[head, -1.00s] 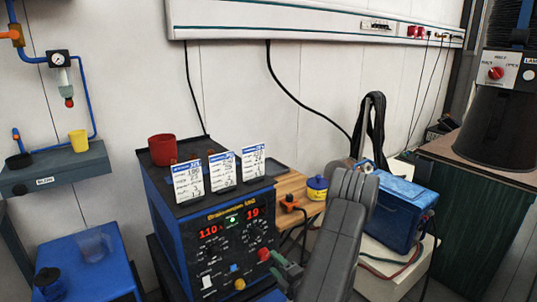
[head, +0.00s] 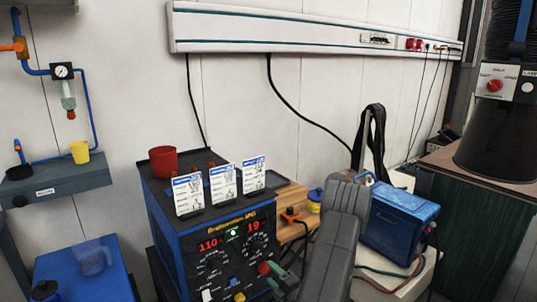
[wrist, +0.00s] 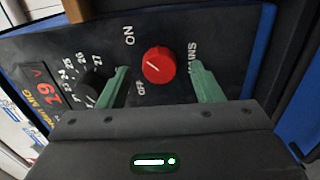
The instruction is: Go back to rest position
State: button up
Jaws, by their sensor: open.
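My gripper (wrist: 159,72) is open, its two green fingers on either side of the red knob (wrist: 159,65) on the welder's front panel. A gap shows between each finger and the knob, and nothing is held. The knob's white mark points between the ON and OFF labels; I cannot tell its exact setting. In the head view the welder (head: 228,262) is a blue and black box with lit red displays. My grey arm hides part of the space right of it. My gripper there is small and partly cut off at the bottom edge.
On the welder stand a red mug (head: 163,162) and several white cards (head: 222,183). Right of my arm is a blue case (head: 402,218) with a black strap. A wooden surface (head: 287,197) lies behind. A blue table (head: 85,270) with a clear cup is at left.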

jog(key=v, duration=1.2)
jog(key=x, duration=1.4)
jog(key=shift+w+a, duration=0.15)
jog(key=shift+w, duration=0.05)
jog(key=shift+f+n+b, duration=0.15)
jog(key=shift+n+b, duration=0.35)
jog(key=shift+s+n, duration=0.1)
jog(key=shift+n, duration=0.3)
jog(key=n+b, duration=0.5)
jog(key=n, duration=0.2)
jog(key=n+b, duration=0.5)
jog(key=n, duration=0.1)
jog(key=shift+s, duration=0.1)
jog(key=shift+r+n+b, duration=0.2)
jog(key=shift+n+b, duration=0.3)
jog(key=shift+n, duration=0.3)
jog(key=shift+r+n+b, duration=0.2)
jog(key=shift+n+b, duration=0.3)
jog(key=shift+n, duration=0.3)
jog(key=shift+s, duration=0.1)
